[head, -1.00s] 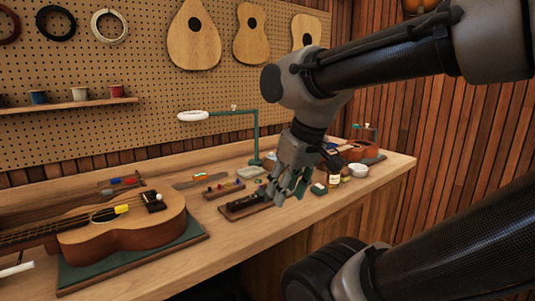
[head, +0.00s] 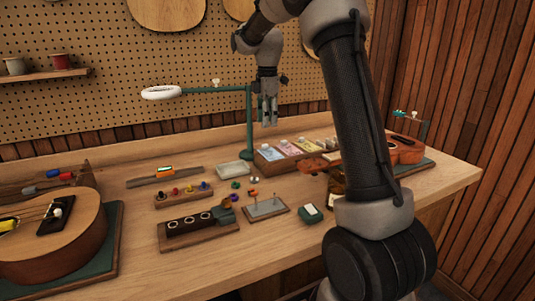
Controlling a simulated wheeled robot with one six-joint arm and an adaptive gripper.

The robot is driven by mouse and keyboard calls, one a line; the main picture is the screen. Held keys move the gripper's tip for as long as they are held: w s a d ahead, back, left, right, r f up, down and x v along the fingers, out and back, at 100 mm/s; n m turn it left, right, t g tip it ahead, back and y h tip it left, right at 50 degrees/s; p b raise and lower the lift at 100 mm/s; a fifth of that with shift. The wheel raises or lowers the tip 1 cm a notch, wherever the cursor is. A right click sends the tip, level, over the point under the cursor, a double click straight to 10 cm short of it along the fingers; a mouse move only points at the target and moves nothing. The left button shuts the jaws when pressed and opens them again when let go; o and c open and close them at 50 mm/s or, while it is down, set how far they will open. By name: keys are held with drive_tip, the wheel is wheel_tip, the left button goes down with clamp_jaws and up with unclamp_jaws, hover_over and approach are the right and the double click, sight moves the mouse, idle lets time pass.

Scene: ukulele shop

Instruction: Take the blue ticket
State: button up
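The blue ticket (head: 271,154) is in the left slot of a wooden holder (head: 262,164) at the back of the bench, beside a pink ticket (head: 289,148) and a pale green-yellow one (head: 306,144). My gripper (head: 269,124) hangs fingers down above the holder, over the blue ticket's end and apart from it. Its fingers look parted, with nothing seen between them. The tickets' lower parts are hidden in the holder.
A green lamp post (head: 249,125) with a white ring lamp (head: 161,92) stands just left of my gripper. A small violin-like body (head: 318,163) lies right of the holder. Ukuleles lie at both bench ends. A slotted block (head: 199,228) and pin board (head: 265,209) are in front.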

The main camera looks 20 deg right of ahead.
sight(270, 151)
drive_tip(key=shift+n, duration=0.7)
drive_tip(key=w+f, duration=0.1)
drive_tip(key=w+d+f, duration=0.1)
drive_tip(key=w, duration=0.1)
drive_tip(key=shift+f, duration=0.3)
drive_tip(key=f, duration=0.7)
drive_tip(key=shift+s+a+f, duration=0.2)
drive_tip(key=shift+a+f, duration=0.1)
drive_tip(key=shift+f, duration=0.1)
drive_tip(key=c, duration=0.8)
